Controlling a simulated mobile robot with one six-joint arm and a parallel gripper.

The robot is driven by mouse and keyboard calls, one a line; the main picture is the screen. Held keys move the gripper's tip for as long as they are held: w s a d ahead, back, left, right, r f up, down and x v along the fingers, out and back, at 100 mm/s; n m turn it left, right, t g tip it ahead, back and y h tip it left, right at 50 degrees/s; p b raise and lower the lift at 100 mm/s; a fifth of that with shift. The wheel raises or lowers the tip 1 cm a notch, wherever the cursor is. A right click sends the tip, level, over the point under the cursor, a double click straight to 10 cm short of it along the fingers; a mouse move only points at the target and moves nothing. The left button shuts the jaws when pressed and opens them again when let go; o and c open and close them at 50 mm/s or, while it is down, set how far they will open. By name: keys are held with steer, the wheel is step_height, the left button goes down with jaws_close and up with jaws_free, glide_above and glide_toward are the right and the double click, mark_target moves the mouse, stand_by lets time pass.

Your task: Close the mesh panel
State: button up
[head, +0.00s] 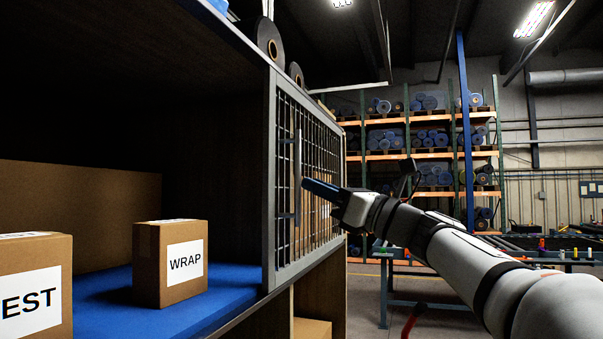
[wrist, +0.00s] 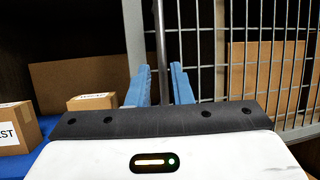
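The mesh panel (head: 318,160), a grey-framed wire grid, covers the right part of the cabinet front, and the left part stands open. It also shows in the wrist view (wrist: 205,50). Its upright bar handle (head: 298,160) runs along the panel's left side. My gripper (head: 308,184) is at the handle's height, its blue fingertips close to the bar. In the wrist view the two fingers (wrist: 160,80) are apart, with the handle bar (wrist: 161,35) seen in the gap between them. I cannot tell whether they touch it.
In the open bay, a box marked WRAP (head: 172,265) and a box ending in EST (head: 35,285) stand on a blue shelf mat (head: 105,298). A cardboard box (wrist: 262,75) shows behind the mesh. Racks of rolls (head: 425,135) and a workbench (head: 500,255) are beyond.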

steer(key=shift+p+x, duration=1.15)
steer(key=shift+x, duration=1.6)
steer(key=shift+w+d, duration=0.15)
steer(key=shift+w, duration=0.05)
steer(key=shift+c, duration=0.6)
jaws_close()
